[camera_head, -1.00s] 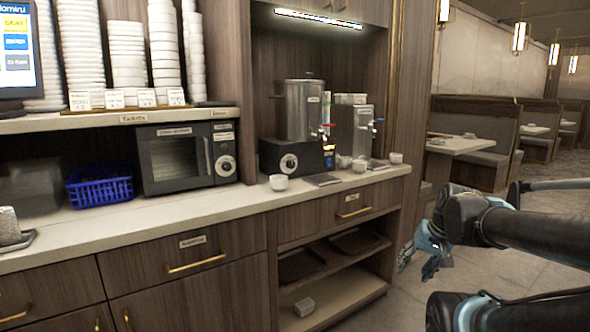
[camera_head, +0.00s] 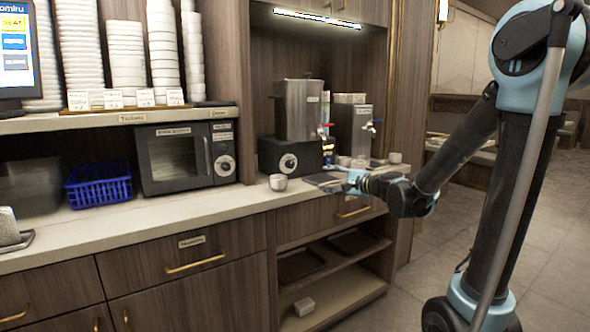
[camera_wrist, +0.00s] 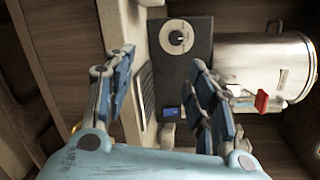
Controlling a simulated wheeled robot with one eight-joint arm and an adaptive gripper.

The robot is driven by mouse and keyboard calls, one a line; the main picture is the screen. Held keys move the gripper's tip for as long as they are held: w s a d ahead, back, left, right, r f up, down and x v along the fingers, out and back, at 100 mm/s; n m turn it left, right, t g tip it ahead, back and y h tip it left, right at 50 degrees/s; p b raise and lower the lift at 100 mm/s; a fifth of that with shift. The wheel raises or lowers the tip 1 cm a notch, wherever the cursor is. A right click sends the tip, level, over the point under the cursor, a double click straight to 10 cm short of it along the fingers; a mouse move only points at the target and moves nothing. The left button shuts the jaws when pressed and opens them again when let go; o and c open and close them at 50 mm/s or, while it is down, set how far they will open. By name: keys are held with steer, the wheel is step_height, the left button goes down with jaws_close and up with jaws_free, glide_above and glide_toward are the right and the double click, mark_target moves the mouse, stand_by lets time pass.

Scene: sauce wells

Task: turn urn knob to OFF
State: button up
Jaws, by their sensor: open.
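The urn (camera_head: 300,110) is a steel cylinder on a black base in the counter alcove. The knob's exact pointer position is too small to read.
A white cup (camera_head: 278,182) stands on the counter below the knob. A second steel dispenser (camera_head: 352,130) and more cups (camera_head: 395,158) stand to the right. A microwave (camera_head: 180,158) and a blue basket (camera_head: 99,186) are to the left. A dark drip tray (camera_head: 322,179) lies near my gripper.

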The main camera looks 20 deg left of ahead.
mark_target(292, 165)
steer(key=w+a+m, duration=0.1)
steer(key=w+a, duration=0.3)
steer(key=a, duration=0.2)
steer(key=w+a+m+t, duration=0.1)
steer(key=w+a, duration=0.4)
steer(key=w+a+m, duration=0.1)
steer(key=w+a, duration=0.3)
steer(key=a, duration=0.2)
steer(key=shift+w+a+r+m+t+y, duration=0.2)
steer(key=shift+a+r+m+t+y, duration=0.1)
steer(key=shift+t+y, duration=0.1)
steer(key=c, duration=1.1)
